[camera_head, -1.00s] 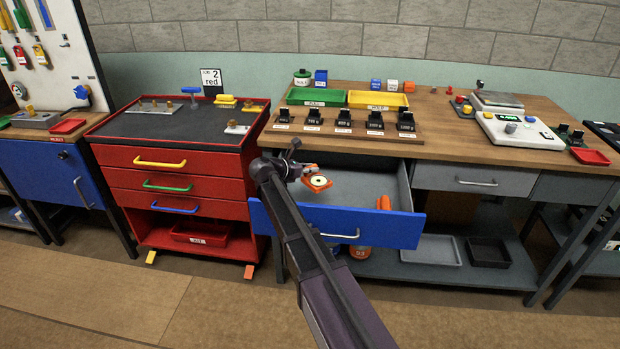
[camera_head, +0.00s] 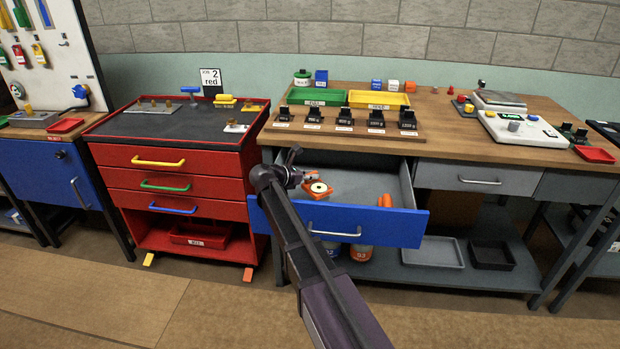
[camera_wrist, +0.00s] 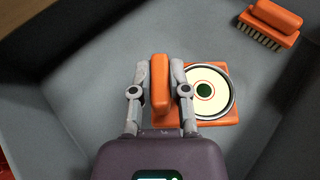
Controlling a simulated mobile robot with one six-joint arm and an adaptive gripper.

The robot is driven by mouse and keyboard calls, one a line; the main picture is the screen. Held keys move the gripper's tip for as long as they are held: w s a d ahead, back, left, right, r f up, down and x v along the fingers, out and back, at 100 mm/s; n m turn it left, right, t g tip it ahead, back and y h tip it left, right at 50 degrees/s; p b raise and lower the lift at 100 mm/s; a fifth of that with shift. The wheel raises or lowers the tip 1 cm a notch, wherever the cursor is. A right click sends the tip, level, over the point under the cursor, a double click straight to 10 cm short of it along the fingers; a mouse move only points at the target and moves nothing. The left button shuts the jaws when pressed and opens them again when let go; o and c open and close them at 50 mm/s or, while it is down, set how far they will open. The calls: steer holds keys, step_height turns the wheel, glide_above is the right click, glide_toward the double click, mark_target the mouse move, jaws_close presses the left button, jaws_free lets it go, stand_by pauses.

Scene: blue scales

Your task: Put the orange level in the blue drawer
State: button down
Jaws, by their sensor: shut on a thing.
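The orange level (camera_wrist: 222,120) has a square orange base with a round cream dial and a small green centre. An upright orange grip on its left side is between the fingers of my gripper (camera_wrist: 160,88), which is shut on it. In the head view the level (camera_head: 318,190) is within the outline of the open blue-fronted drawer (camera_head: 375,225), near its left end. The wrist view shows the grey drawer floor (camera_wrist: 110,60) beneath it. I cannot tell whether the level touches the floor.
An orange brush (camera_wrist: 268,24) lies in the drawer, also visible at its right in the head view (camera_head: 385,200). The drawer floor between brush and level is clear. The red cabinet (camera_head: 180,165) stands left; the wooden bench top (camera_head: 450,130) is above the drawer.

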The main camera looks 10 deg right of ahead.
steer(key=shift+f+b, duration=0.55)
steer(key=shift+b, duration=0.05)
steer(key=shift+s, duration=0.1)
steer(key=c, duration=0.6)
jaws_free()
steer(key=shift+r, duration=0.2)
steer(key=shift+r+p, duration=0.4)
steer(key=shift+p, duration=0.25)
steer(key=p+v, duration=0.4)
steer(key=v, duration=0.8)
